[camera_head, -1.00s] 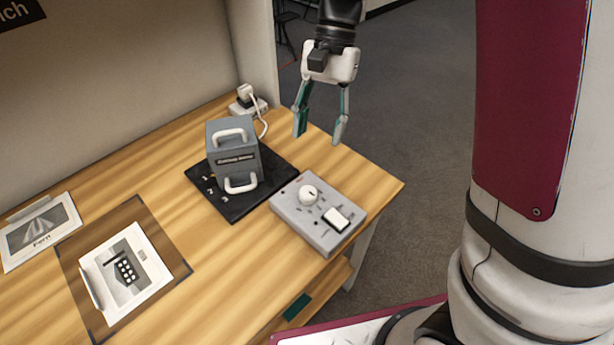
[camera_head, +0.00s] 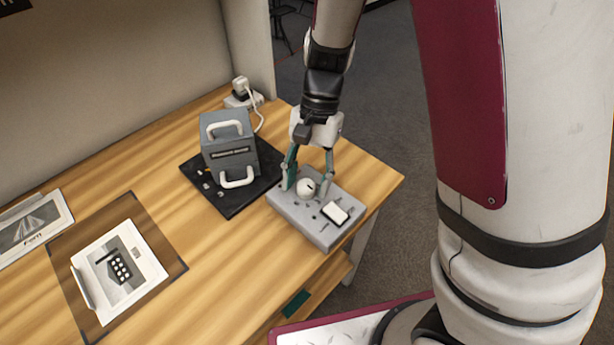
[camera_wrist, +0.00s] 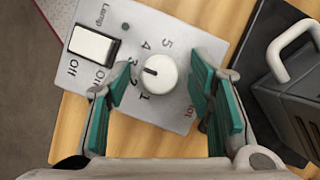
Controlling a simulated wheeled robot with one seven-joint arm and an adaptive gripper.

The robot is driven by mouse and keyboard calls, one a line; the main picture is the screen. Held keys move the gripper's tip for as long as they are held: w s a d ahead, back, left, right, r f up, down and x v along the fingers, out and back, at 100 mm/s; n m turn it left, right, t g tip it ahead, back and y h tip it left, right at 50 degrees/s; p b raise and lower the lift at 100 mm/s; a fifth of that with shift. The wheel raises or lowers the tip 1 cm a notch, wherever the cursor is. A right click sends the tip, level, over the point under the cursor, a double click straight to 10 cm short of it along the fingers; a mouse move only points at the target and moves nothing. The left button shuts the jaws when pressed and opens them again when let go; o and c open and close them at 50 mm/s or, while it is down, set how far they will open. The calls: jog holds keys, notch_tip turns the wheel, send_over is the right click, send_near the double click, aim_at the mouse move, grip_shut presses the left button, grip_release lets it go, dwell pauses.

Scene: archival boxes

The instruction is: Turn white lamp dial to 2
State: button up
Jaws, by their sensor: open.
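The white dial (camera_head: 307,188) is a round knob on top of a grey control box (camera_head: 318,235). In the wrist view the dial (camera_wrist: 160,76) has numbers 1 to 5 around its side, and its dark pointer line aims left, roughly between 2 and 3. My gripper (camera_head: 305,184) is open, pointing down at the box, with its teal-lined fingers on either side of the dial. In the wrist view my gripper (camera_wrist: 160,82) shows gaps between the fingers and the dial, so the fingers appear not to touch it.
A white rocker switch (camera_wrist: 93,45) marked Lamp, On and Off sits beside the dial. A grey box with white handles (camera_head: 229,150) stands on a black mat (camera_head: 232,207) to the left. Picture cards (camera_head: 120,272) lie further left. A white plug (camera_head: 240,88) is behind.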

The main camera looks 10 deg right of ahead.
jog(key=c, duration=1.1)
jog(key=shift+c, duration=0.2)
jog(key=n, duration=0.2)
jog(key=n+h+p, duration=0.1)
jog(key=n, duration=0.1)
jog(key=shift+w+a+r+g+h+p, duration=0.1)
jog(key=shift+g+h+p, duration=0.2)
jog(key=shift+g, duration=0.1)
jog(key=shift+a+n+h+p, duration=0.1)
jog(key=shift+n+h+p, duration=0.45)
jog(key=shift+n, duration=1.25)
jog(key=o, duration=1.1)
